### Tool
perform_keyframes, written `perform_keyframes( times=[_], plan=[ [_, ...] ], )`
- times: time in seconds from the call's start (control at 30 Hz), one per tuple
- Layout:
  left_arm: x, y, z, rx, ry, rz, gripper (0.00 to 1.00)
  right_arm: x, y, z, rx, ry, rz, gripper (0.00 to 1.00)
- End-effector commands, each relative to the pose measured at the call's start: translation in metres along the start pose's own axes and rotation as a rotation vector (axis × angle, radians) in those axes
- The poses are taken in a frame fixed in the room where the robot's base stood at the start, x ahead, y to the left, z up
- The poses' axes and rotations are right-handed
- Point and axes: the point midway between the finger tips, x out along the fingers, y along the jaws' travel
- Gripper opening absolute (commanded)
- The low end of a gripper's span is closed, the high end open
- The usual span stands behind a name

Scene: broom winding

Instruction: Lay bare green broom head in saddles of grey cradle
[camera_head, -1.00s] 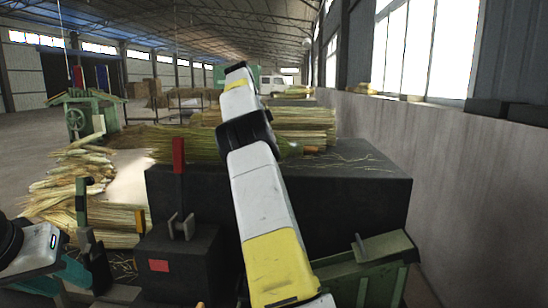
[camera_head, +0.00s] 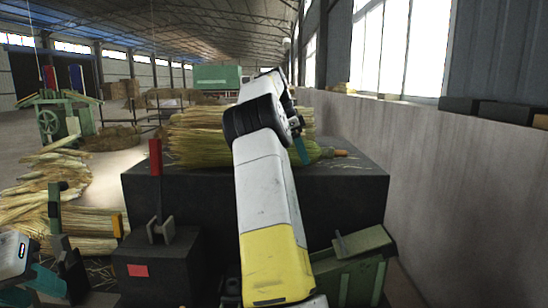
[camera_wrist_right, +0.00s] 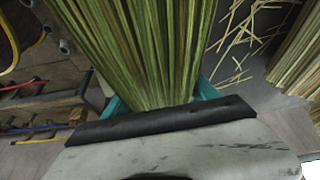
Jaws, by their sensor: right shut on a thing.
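A green broom head (camera_wrist_right: 150,45) fills the upper middle of the right wrist view, its straws gathered between teal fingers. My right gripper (camera_wrist_right: 160,98) is shut on it. In the head view my right arm reaches over the dark block, and a teal finger of the right gripper (camera_head: 301,151) shows beside green straw (camera_head: 318,154) with an orange-brown stub. The arm hides part of the straw. My left gripper (camera_head: 52,283) is at the lower left edge, partly cut off; its jaw opening is unclear. A small grey fork-shaped bracket (camera_head: 160,230) stands on a dark box; I cannot tell whether it belongs to the cradle.
A large dark block (camera_head: 345,190) stands in front, with loose straw on top. A red lever (camera_head: 155,165) rises by the bracket. A green metal box (camera_head: 355,262) is at lower right, near a grey wall (camera_head: 450,180). Straw bundles (camera_head: 60,190) lie left.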

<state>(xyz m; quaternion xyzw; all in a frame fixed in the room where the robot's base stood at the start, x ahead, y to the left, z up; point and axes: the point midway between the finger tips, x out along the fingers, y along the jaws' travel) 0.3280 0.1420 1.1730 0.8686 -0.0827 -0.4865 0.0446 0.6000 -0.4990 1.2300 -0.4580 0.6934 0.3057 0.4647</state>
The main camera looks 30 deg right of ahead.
Motion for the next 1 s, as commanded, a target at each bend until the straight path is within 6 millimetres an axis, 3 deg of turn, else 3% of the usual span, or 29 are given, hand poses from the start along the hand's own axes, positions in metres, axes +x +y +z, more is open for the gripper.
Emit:
perform_keyframes(
  times=[0.13,0.53,0.57,0.63,1.0],
  plan=[
    [0.0,0.0,0.0,-0.001,0.0,0.0,0.36,0.01,0.0,0.004,0.001,0.001,-0.002,0.09],
    [0.0,0.0,0.0,0.0,0.0,0.0,0.36,0.014,0.0,0.006,0.002,0.002,-0.002,0.09],
    [0.0,0.0,0.0,0.0,0.0,0.0,0.36,0.014,0.0,0.006,0.002,0.002,-0.002,0.74],
    [0.0,0.0,0.0,0.0,0.0,0.0,0.36,0.014,0.0,0.006,0.002,0.002,-0.002,0.87],
    [0.0,0.0,0.0,0.0,0.0,0.0,0.36,0.015,0.0,0.006,0.002,0.002,-0.001,0.9]
  ],
)
